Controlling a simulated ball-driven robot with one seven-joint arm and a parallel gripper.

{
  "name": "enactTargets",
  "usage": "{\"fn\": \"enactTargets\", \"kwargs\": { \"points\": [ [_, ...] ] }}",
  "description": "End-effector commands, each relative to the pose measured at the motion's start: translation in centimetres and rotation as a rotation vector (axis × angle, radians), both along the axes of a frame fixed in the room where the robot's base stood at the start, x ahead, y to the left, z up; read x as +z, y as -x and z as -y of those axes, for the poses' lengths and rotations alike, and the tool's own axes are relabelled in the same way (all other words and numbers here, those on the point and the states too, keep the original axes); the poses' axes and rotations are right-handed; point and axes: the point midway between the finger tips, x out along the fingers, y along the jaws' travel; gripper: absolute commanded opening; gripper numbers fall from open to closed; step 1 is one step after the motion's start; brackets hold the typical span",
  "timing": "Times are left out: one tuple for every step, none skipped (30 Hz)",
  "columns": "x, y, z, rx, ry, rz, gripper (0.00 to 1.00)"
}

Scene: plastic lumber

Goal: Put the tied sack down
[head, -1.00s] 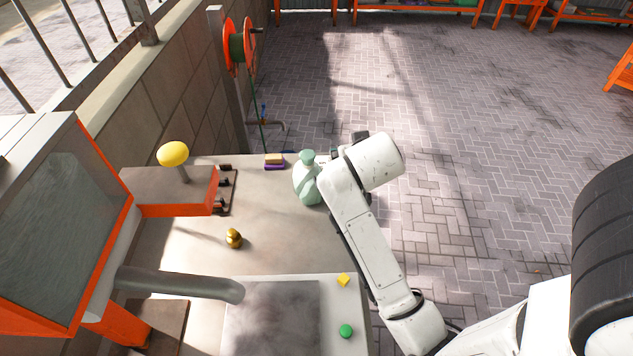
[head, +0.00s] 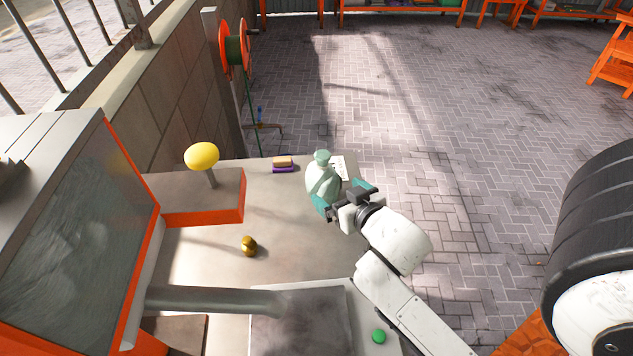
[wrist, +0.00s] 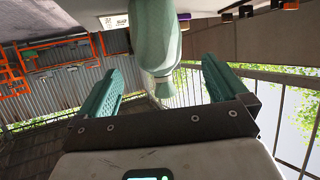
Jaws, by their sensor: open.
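The pale green tied sack (head: 322,183) stands upright on the far part of the grey table (head: 290,220), its knotted neck at the top. In the wrist view, which is upside down, the sack (wrist: 156,35) hangs from the top of the picture with its neck pointing down. My gripper (head: 344,198) is at the sack's near right side with its teal fingers spread. In the wrist view my gripper (wrist: 160,70) is open, with clear gaps between each finger and the sack. The sack's underside is hidden.
A yellow and purple sponge-like block (head: 283,165) lies left of the sack, and a white printed card (head: 340,167) behind it. The table middle is clear.

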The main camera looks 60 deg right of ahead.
Motion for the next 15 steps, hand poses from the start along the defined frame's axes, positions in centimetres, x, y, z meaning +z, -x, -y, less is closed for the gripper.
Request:
{"fn": "enactTargets", "kwargs": {
  "points": [
    [-0.1,-0.8,0.5,0.001,0.001,0.003,1.0],
    [-0.2,-1.1,0.7,0.001,0.0,0.003,1.0],
    [-0.5,-1.6,1.1,0.001,0.0,0.002,1.0],
    [-0.7,-1.9,1.4,0.001,0.0,0.002,1.0],
    [-0.9,-2.2,1.6,0.001,0.001,0.002,1.0],
    [-1.0,-2.6,1.9,0.001,0.001,0.002,1.0],
    [-1.2,-2.8,2.1,0.0,0.001,0.001,1.0],
    [-1.3,-3.0,2.3,0.0,0.0,0.0,1.0],
    [-1.4,-3.2,2.5,-0.001,0.001,0.001,1.0],
    [-1.5,-3.3,2.6,-0.001,0.0,0.001,1.0],
    [-1.6,-3.4,2.6,-0.001,0.0,0.0,1.0],
    [-1.7,-3.5,2.8,-0.001,0.0,-0.001,1.0],
    [-1.8,-3.7,2.9,0.0,0.0,0.0,1.0],
    [-1.8,-3.9,3.1,0.0,0.0,0.0,1.0],
    [-2.0,-4.2,3.4,0.0,-0.001,0.001,1.0]
  ]
}}
